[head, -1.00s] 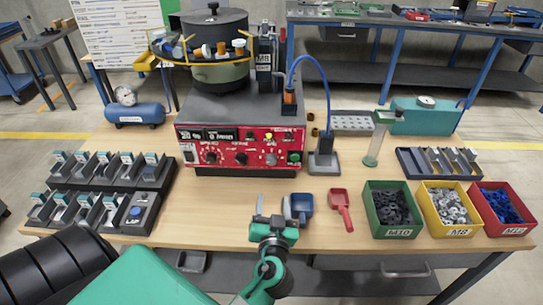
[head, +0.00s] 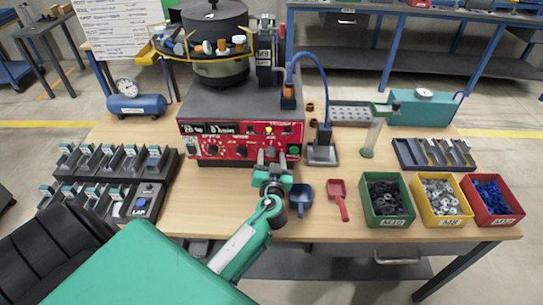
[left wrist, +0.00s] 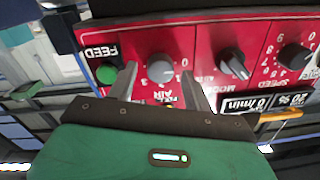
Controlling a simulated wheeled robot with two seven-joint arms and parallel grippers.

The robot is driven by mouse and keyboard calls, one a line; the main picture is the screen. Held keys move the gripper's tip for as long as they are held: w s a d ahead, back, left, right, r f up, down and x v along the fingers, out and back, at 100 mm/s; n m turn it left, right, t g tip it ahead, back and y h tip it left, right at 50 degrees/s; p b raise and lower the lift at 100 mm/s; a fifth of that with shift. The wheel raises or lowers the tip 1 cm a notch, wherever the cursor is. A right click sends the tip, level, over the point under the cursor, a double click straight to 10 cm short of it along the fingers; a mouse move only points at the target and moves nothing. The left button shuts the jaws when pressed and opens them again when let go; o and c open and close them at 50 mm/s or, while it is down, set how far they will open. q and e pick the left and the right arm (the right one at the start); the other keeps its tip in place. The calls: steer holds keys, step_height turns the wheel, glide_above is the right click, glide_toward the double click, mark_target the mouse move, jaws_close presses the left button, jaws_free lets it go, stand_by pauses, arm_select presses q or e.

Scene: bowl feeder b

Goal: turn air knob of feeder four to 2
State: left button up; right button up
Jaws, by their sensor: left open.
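The feeder's red control panel (head: 222,150) faces me below the bowl. In the left wrist view the panel (left wrist: 210,20) shows upside down. There the grey round air knob (left wrist: 160,69), labelled AIR, sits between the green feed button and the mode knob (left wrist: 234,63). My left gripper (head: 271,156) is at the panel's lower right with its jaws open. Its two fingers stand on either side of the air knob, with gaps visible. The knob's pointer setting is too small to read. My right gripper is not in view.
The green button (head: 293,150) is just right of the fingers. A blue scoop (head: 301,196) and red scoop (head: 338,200) lie near my left wrist. Green (head: 388,222), yellow (head: 443,219) and red (head: 493,217) bins stand at right. Small dark holders (head: 95,200) fill the left.

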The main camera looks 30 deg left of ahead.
arm_select(q)
steer(key=c, duration=1)
